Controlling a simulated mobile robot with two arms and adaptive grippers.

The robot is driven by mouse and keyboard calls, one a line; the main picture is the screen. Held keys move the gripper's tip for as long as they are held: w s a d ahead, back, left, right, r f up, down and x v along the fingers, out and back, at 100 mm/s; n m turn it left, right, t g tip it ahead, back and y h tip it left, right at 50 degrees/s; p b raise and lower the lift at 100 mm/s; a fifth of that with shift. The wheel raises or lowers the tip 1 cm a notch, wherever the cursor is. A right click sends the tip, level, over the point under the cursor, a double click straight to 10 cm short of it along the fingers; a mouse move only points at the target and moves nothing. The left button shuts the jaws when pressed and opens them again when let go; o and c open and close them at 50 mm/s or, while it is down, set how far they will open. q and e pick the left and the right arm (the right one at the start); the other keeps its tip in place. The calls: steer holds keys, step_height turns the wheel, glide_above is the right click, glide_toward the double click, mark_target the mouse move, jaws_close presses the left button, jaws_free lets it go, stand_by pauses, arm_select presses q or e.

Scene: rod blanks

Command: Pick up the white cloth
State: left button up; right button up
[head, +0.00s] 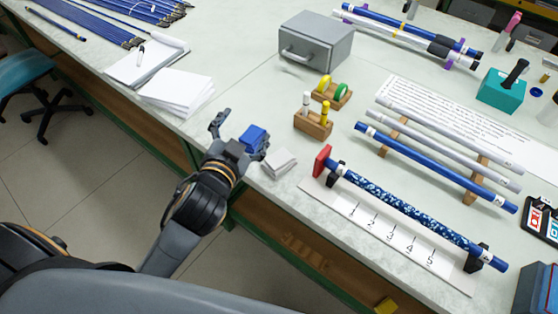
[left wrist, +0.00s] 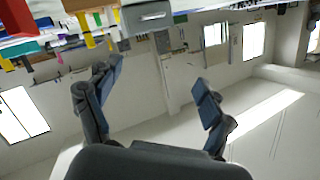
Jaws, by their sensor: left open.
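The white cloth (head: 279,163) is a small folded piece lying on the table near its front edge in the head view. I cannot make it out in the left wrist view. My left gripper (head: 236,127) is just left of the cloth, close to the table's edge, with its fingers apart and pointing away from the table top. In the left wrist view the gripper (left wrist: 155,82) is spread open with nothing between its fingers. My right gripper is not in view.
A red-ended stand holds a speckled blue rod (head: 400,208) right of the cloth. A wooden block (head: 313,125) with upright pens stands just behind it. Paper stacks (head: 178,92) lie to the left, and a grey metal box (head: 316,42) farther back. Bare table shows between them.

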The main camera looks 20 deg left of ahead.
arm_select(q)
steer(key=d+r+m+t+h, duration=0.3)
steer(key=d+r+m+h, duration=0.35)
steer(key=r, duration=0.25)
steer(key=d+r+m+t+h, duration=0.2)
steer(key=d+r+m+h, duration=0.4)
steer(key=r, duration=0.4)
steer(key=s+d+m+g+h, duration=0.65)
steer(key=m+g+h, duration=0.3)
steer(key=m, duration=0.55)
steer(key=m+g+y, duration=0.7)
steer(key=m+y, duration=0.3)
steer(key=y, duration=0.9)
glide_toward(278, 159)
steer(key=shift+n, duration=0.25)
steer(key=b+x, duration=0.4)
steer(key=shift+a+f, duration=0.15)
steer(key=shift+a, duration=0.05)
steer(key=b+x, duration=0.2)
steer(key=x, duration=0.3)
steer(key=shift+s+d+b, duration=0.1)
steer(key=shift+d+b, duration=0.05)
steer(key=shift+b, duration=0.2)
steer(key=shift+w+d+f, duration=0.1)
steer(key=shift+w+f, duration=0.2)
steer(key=shift+f, duration=0.05)
steer(key=shift+r, duration=0.1)
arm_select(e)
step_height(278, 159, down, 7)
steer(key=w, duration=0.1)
